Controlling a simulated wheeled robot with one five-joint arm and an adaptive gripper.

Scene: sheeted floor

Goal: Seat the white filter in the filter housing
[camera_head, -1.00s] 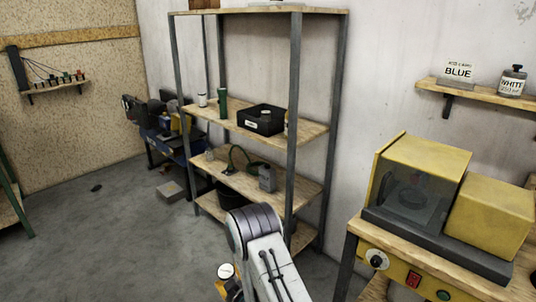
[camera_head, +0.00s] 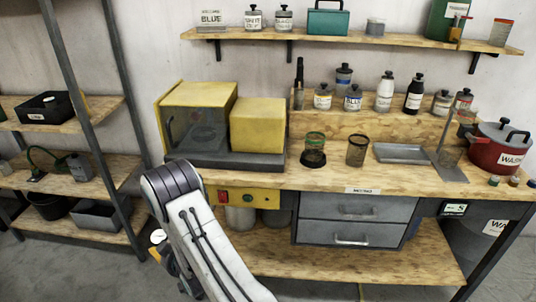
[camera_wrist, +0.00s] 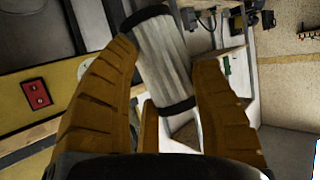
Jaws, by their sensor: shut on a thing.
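The white filter (camera_wrist: 168,62) is a pale cylinder with dark end caps. In the wrist view it lies tilted between the two yellow fingers of my gripper (camera_wrist: 163,58), which is shut on it. In the head view, one round white end of the filter (camera_head: 158,236) shows beside my arm, low in front of the workbench. My gripper (camera_head: 168,258) is mostly hidden there by the arm. No filter housing can be told for certain. A dark-based, green-rimmed see-through container (camera_head: 314,150) and a dark mesh cup (camera_head: 356,150) stand on the worktop.
A yellow machine with a clear front (camera_head: 198,120) stands at the worktop's left. A grey tray (camera_head: 402,153) and red pot (camera_head: 500,148) are to the right. Bottles line the back ledge. A shelf rack (camera_head: 83,110) stands left of the bench. Worktop near its front middle is clear.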

